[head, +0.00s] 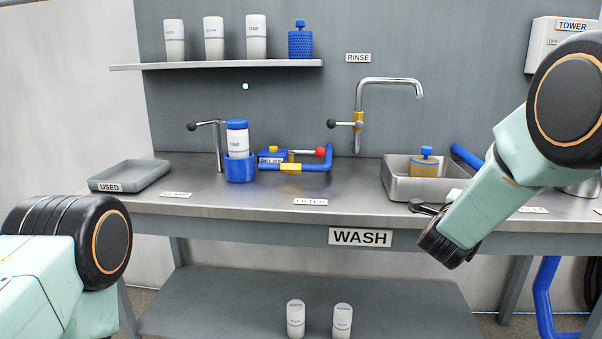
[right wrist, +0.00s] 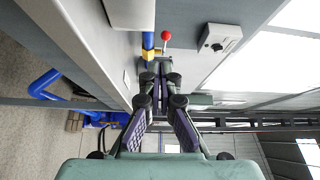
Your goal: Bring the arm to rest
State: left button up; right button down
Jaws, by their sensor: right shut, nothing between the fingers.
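My right arm comes in from the upper right of the head view and reaches down across the bench's right part. My right gripper (head: 416,206) is small and partly hidden behind my wrist, in front of the sink's lower left side. In the right wrist view the right gripper (right wrist: 160,78) has its fingertips together with nothing held between them. My left arm shows only as a link and joint at the lower left of the head view; its gripper is outside the picture.
The steel bench (head: 345,190) holds a used tray (head: 135,177), a blue holder (head: 240,168) with a white canister (head: 237,140), a blue pipe piece (head: 312,166) and a sink (head: 395,185) under a faucet (head: 390,82). Two white canisters stand on the lower shelf (head: 230,310).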

jog(key=s+a+f+n+g+y+p, duration=0.1)
jog(key=s+a+f+n+g+y, duration=0.3)
jog(key=s+f+n, duration=0.7)
jog(key=s+a+f+n+g+y+p, duration=0.2)
jog(key=s+a+f+n+y, duration=0.45)
jog(key=f, duration=0.75)
jog(key=s+a+f+n+g+p, duration=0.1)
jog(key=s+f+n+g+p, duration=0.1)
jog(key=s, duration=1.3)
jog(key=s+a+f+n+g+p, duration=0.2)
jog(key=s+n+g, duration=0.3)
jog(key=s, duration=1.1)
jog(key=shift+s+a+f+g+y, duration=0.15)
jog(key=shift+f+g+y, duration=0.35)
jog(key=shift+f, duration=0.3)
